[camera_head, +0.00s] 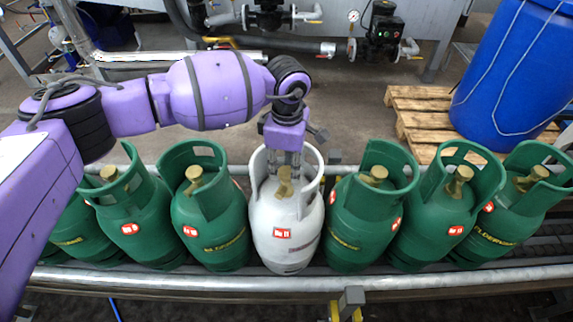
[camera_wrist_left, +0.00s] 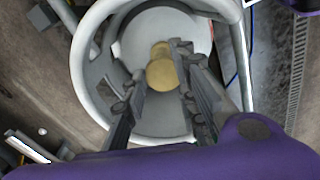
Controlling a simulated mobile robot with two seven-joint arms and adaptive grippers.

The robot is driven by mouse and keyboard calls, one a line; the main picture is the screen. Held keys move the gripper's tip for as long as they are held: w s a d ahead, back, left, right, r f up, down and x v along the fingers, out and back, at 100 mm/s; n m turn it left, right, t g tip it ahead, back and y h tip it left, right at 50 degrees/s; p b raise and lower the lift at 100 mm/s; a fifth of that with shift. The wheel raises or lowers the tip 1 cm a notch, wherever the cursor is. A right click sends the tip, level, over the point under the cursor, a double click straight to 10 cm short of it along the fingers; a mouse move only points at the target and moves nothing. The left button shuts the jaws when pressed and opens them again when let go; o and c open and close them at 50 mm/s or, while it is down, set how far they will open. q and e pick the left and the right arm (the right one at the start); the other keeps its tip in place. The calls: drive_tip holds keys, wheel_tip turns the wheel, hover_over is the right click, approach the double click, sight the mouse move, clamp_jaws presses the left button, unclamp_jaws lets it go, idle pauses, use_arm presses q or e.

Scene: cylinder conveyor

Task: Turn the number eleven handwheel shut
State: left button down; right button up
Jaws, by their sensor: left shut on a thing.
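The white gas cylinder (camera_head: 285,255) stands upright in the middle of the row, with a red and white tag that seems to read No 11. Its brass handwheel (camera_head: 285,190) sits inside the white collar ring. My left gripper (camera_head: 285,166) reaches down into the collar from above and is shut on the handwheel. In the left wrist view the two dark fingers (camera_wrist_left: 160,68) lie on either side of the brass handwheel (camera_wrist_left: 161,75), inside the white collar (camera_wrist_left: 82,60). The fingers partly hide the valve. My right gripper is not in view.
Green cylinders (camera_head: 212,225) (camera_head: 362,225) stand close on both sides of the white one, on a conveyor with a front rail (camera_head: 190,285). A blue drum (camera_head: 510,75) on a wooden pallet (camera_head: 425,120) stands back right. Pipes and valves (camera_head: 380,35) run behind.

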sight(288, 169)
use_arm(q)
drive_tip(key=c, duration=1.5)
unclamp_jaws()
drive_tip(key=shift+w+d+r, duration=0.2)
drive_tip(key=shift+w+r, duration=0.05)
drive_tip(key=shift+w, duration=0.2)
drive_tip(key=shift+c, duration=0.2)
drive_tip(key=shift+s+f, duration=0.1)
drive_tip(key=shift+s, duration=0.15)
wheel_tip(288, 169, up, 12)
drive_tip(key=shift+a+f, duration=0.1)
drive_tip(key=shift+f, duration=0.05)
